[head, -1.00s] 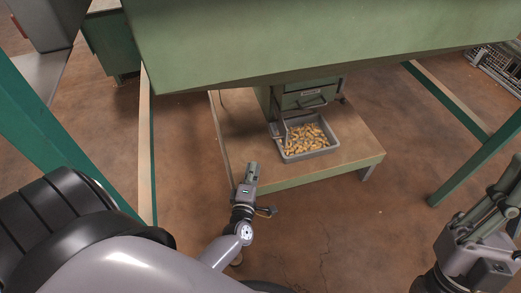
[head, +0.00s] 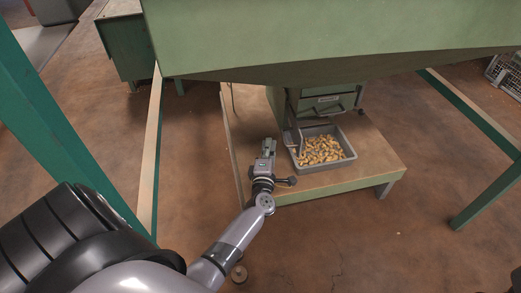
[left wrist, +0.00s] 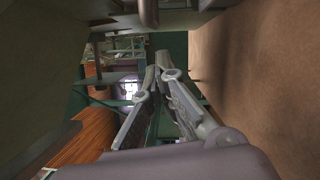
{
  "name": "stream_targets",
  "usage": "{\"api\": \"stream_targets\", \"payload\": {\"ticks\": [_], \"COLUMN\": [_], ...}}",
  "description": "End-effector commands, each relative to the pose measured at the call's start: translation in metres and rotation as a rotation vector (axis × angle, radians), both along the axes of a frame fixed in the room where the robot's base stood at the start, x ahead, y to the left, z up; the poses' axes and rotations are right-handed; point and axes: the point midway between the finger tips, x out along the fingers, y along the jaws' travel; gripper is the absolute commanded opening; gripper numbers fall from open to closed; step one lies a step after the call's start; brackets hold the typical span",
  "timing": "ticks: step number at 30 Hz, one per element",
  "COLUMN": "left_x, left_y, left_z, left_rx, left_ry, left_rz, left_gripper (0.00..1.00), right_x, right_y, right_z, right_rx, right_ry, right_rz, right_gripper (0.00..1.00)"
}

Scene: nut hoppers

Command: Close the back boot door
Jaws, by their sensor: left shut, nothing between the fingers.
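The green boot (head: 328,101) hangs under the big hopper, with a small label on its front. A thin grey lever (head: 294,122) shows at its left side. How far its door is open cannot be told from here. A grey tray (head: 349,146) of tan nuts (head: 322,150) stands just below it. My left gripper (head: 269,147) is shut and empty, just left of the tray and over the low platform. Its two fingers (left wrist: 160,75) also show in the left wrist view. My right gripper is out of view.
The wooden platform (head: 375,160) has bare room to the right of the tray. The green hopper (head: 340,40) hangs low above. Green frame legs (head: 60,130) stand at both sides.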

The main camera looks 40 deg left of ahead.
Motion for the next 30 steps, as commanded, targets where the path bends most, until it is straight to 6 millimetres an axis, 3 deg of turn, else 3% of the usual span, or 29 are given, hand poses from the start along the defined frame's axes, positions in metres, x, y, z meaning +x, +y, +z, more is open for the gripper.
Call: {"api": "stream_targets", "payload": {"ticks": [7, 30], "left_x": [0.011, 0.012], "left_y": [-0.011, -0.016], "left_z": [0.003, 0.004], "left_rx": [0.003, 0.003], "left_ry": [0.001, 0.001], "left_rz": [0.002, 0.002], "left_gripper": [0.00, 0.00], "right_x": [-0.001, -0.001], "right_y": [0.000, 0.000], "right_z": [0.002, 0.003], "right_rx": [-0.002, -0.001], "right_ry": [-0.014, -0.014], "right_rz": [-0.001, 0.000], "right_gripper": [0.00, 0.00]}}
